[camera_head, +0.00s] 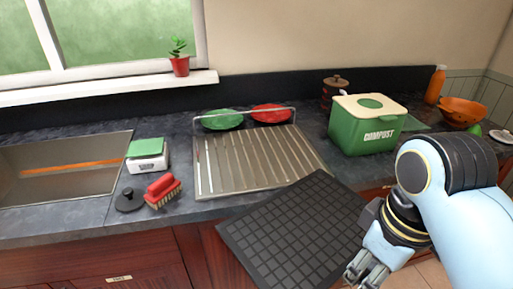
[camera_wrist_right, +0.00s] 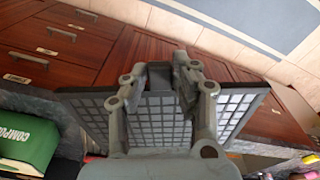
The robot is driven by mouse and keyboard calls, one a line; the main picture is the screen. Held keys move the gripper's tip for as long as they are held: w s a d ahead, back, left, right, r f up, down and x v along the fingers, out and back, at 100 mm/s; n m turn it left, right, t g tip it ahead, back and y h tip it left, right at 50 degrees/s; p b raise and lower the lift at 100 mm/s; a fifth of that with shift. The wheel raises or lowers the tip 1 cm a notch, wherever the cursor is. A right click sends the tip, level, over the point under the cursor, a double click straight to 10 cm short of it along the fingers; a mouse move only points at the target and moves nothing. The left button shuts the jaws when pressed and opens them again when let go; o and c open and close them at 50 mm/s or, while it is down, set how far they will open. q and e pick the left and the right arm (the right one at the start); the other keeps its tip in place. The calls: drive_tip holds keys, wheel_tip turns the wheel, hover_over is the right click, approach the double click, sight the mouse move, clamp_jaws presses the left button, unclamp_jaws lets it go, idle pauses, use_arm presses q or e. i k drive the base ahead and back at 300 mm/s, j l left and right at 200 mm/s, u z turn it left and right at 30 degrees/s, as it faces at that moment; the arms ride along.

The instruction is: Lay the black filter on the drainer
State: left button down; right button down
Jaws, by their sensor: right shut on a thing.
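The black filter (camera_head: 293,236) is a flat dark panel with a grid pattern. My right gripper (camera_head: 362,272) is shut on its near right edge and holds it in front of the counter. In the right wrist view the filter (camera_wrist_right: 240,108) sits between the fingers of the right gripper (camera_wrist_right: 160,75). The drainer (camera_head: 235,168) is a ribbed metal board on the counter, behind the filter. The filter's far edge overlaps the drainer's front edge in the head view; I cannot tell if they touch. My left gripper is not in view.
A green plate (camera_head: 222,119) and a red plate (camera_head: 271,114) stand at the drainer's back. A compost bin (camera_head: 367,125) is right of it. A brush (camera_head: 162,191), a black stopper (camera_head: 129,200) and a scale (camera_head: 147,155) lie left, beside the sink (camera_head: 60,168).

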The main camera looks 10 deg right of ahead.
sight(256, 154)
drive_tip(key=i, duration=1)
